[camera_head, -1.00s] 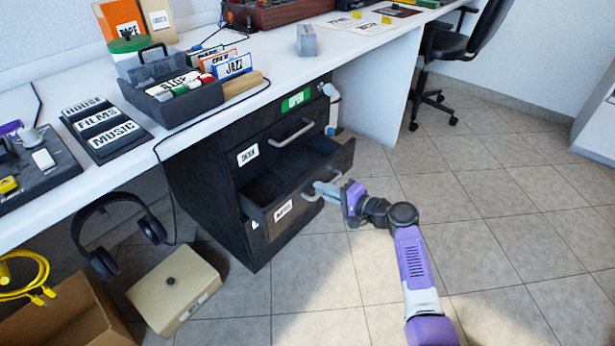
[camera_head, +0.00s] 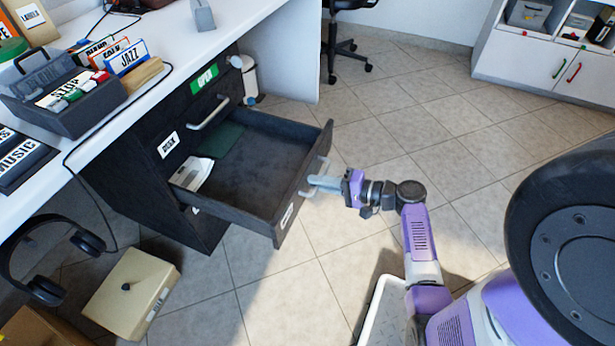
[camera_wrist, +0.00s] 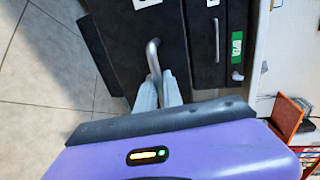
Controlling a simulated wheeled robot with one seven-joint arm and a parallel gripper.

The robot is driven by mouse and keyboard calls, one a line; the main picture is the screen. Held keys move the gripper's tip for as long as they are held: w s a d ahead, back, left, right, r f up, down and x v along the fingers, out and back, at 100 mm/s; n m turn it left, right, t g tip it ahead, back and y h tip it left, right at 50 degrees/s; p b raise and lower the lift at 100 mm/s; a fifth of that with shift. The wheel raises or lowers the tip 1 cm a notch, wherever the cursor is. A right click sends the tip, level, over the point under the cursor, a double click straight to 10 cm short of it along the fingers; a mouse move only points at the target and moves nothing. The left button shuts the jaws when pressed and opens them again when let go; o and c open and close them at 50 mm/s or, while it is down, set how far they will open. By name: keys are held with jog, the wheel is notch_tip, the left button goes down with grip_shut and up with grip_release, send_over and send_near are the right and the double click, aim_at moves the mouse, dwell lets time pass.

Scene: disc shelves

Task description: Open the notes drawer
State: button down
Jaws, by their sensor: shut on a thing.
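The black drawer (camera_head: 262,218) of the desk cabinet stands pulled well out, with a green item (camera_head: 222,139) and a white item (camera_head: 193,176) inside. A pale label on its front is seen too edge-on to read. My gripper (camera_head: 318,183) is shut on the drawer's metal handle (camera_head: 309,191). In the wrist view the two fingers (camera_wrist: 160,92) close around the handle (camera_wrist: 153,58). The closed upper drawer has its own handle (camera_head: 210,113) and a label (camera_head: 168,145).
A beige box (camera_head: 132,292) and dark headphones (camera_head: 47,290) are at the lower left. The white desk (camera_head: 175,55) holds a file box (camera_head: 62,98). Tiled floor (camera_head: 470,150) is open to the right; a white cabinet (camera_head: 515,62) stands at the far right.

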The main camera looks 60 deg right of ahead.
jog(key=shift+s, duration=0.3)
jog(key=c, duration=1.8)
grip_release()
jog(key=shift+p+v, duration=1.1)
jog(key=shift+v, duration=2.8)
